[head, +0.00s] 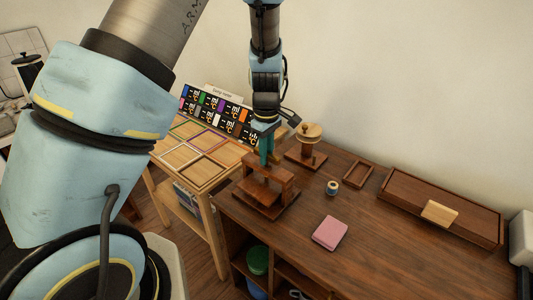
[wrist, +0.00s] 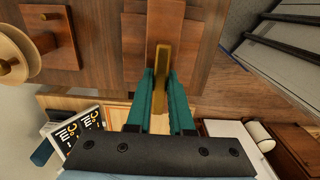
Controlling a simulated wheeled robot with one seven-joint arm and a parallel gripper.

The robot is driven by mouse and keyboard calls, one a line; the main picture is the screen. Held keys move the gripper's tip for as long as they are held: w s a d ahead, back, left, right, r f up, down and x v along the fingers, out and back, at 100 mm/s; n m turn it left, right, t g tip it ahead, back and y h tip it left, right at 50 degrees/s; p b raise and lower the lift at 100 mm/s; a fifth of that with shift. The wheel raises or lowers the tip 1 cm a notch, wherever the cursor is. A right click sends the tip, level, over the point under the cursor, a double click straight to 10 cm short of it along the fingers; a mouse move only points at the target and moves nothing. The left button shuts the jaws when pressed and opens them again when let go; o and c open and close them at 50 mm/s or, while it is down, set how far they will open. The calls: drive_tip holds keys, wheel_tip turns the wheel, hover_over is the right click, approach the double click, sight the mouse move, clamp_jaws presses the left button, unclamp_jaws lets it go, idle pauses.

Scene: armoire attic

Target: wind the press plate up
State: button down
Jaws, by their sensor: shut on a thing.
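The wooden press (head: 266,196) stands at the left end of the dark desk, with a low base and a beam across its top. My gripper (head: 266,160) points down at the top of the press. In the wrist view, my teal fingers (wrist: 162,78) are shut on a brass-coloured handle (wrist: 162,62) above the wooden press beam (wrist: 165,15). The fingers and the beam hide most of the press plate, and I cannot tell its height.
A wooden stand with a round top (head: 307,134), a small spool (head: 333,188), a pink pad (head: 330,232), an open tray (head: 358,174) and a long wooden box (head: 445,205) are on the desk (head: 385,245). A lighter table (head: 180,157) with coloured frames is at left.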

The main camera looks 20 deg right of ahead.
drive_tip(key=c, duration=0.8)
unclamp_jaws()
wheel_tip(320, 180, up, 11)
drive_tip(key=b, duration=0.2)
drive_tip(key=shift+f, duration=0.15)
